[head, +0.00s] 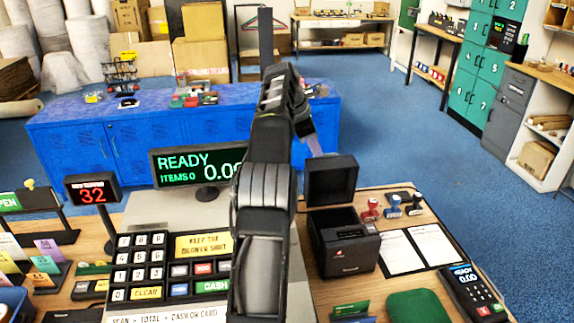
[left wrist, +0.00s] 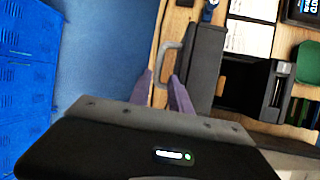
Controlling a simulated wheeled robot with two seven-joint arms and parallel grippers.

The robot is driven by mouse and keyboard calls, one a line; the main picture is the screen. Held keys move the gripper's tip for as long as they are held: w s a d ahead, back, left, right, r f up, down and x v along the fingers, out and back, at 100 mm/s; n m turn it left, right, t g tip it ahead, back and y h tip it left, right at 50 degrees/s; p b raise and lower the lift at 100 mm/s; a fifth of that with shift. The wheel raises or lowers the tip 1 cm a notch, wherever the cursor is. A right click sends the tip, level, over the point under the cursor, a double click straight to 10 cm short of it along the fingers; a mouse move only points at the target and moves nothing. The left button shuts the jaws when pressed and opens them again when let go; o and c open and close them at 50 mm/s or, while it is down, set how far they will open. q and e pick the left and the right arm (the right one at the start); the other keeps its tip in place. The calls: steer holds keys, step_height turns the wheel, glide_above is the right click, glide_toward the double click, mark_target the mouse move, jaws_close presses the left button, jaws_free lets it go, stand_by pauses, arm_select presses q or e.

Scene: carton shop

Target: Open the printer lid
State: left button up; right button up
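The black receipt printer (head: 347,249) stands on the counter at right of centre. Its lid (head: 331,181) is raised, standing upright at the back edge, and the inside is open to view. In the left wrist view the lid (left wrist: 206,62) shows edge-on with a grey loop handle (left wrist: 160,62) on its outer side, beside the open printer body (left wrist: 237,92). My left gripper (head: 316,146) is behind the lid's top. In the left wrist view its purple fingers (left wrist: 161,80) are apart, near the handle; whether they touch it I cannot tell. My right gripper is not in view.
Stamps (head: 392,206) and white paper pads (head: 405,250) lie right of the printer, with a card terminal (head: 471,292) beyond. The register keypad (head: 165,268) and green READY display (head: 200,168) stand left. Blue cabinets (head: 150,140) stand behind the counter.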

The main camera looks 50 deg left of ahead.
arm_select(q)
steer(key=s+a+b, duration=0.1)
steer(key=s+b, duration=0.2)
steer(key=s, duration=0.8)
steer(key=shift+a+f, duration=0.3)
steer(key=shift+f, duration=0.1)
steer(key=shift+c, duration=0.2)
